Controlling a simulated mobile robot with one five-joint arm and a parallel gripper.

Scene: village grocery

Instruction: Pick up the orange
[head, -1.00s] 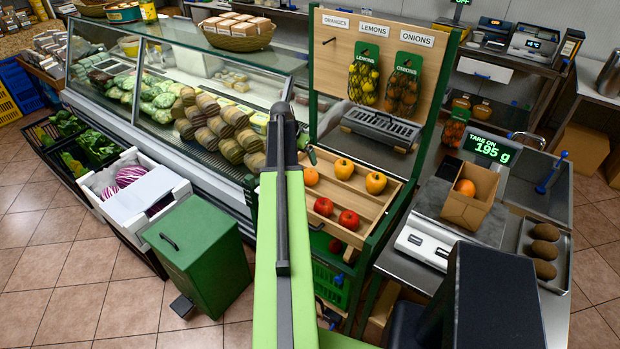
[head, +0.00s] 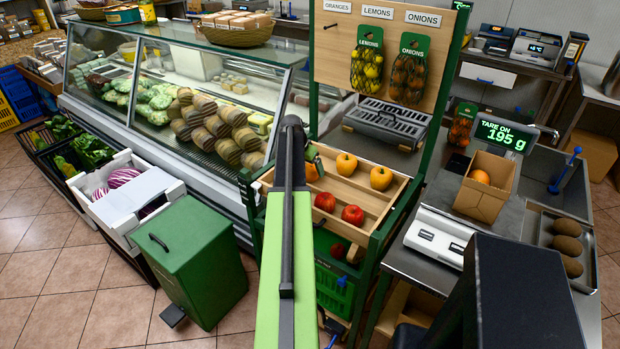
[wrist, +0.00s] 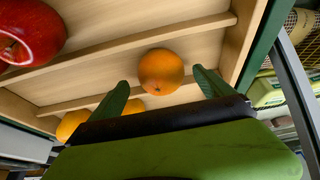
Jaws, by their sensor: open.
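The orange (wrist: 161,72) lies in a compartment of the slatted wooden tray (wrist: 80,96). In the wrist view it sits between the tips of my gripper (wrist: 160,77), which is open, with a gap on each side. I cannot tell how far the fingertips reach down beside it. In the head view the orange (head: 316,171) is partly covered by my gripper at the tray's upper left. A second orange (head: 480,177) is in a cardboard box on the scale at the right.
Two yellow-orange fruits (head: 346,164) and two red apples (head: 352,215) share the tray. Wooden dividers (wrist: 130,50) run near the orange. A tall back board (head: 340,60) stands behind, and a glass counter (head: 215,70) is to the left.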

